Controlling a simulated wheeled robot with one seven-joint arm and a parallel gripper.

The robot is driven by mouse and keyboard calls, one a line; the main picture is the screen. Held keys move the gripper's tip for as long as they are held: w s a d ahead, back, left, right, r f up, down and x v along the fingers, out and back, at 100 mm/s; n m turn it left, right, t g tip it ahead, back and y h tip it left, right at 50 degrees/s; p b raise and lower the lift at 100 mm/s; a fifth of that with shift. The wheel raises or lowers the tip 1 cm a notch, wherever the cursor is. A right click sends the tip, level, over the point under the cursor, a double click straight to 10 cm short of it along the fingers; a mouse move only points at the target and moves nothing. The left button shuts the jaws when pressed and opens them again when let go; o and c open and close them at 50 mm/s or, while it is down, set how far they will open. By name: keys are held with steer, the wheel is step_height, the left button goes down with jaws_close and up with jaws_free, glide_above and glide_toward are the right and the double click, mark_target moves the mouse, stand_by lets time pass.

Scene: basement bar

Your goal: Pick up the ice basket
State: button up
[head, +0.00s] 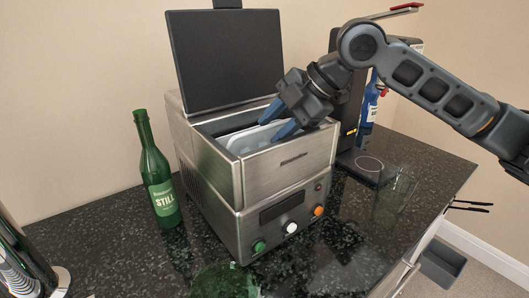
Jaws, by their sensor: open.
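The ice basket (250,140) is a pale, whitish container inside the open top of a steel ice maker (285,168). Only its upper part shows; the rest is hidden by the machine's walls. My gripper (277,120) reaches down into the opening from the upper right, with its blue fingertips apart near the basket's top edge. I cannot tell whether the fingers touch the basket. The machine's black lid (228,55) stands upright at the back.
A green bottle (158,180) stands just left of the machine. A black appliance (347,100) and a blue bottle (370,105) stand behind my arm at right. A clear glass (393,193) is near the right counter edge. Dark counter (105,245) is free at front left.

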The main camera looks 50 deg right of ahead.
steer(key=shift+c, duration=0.5)
jaws_close()
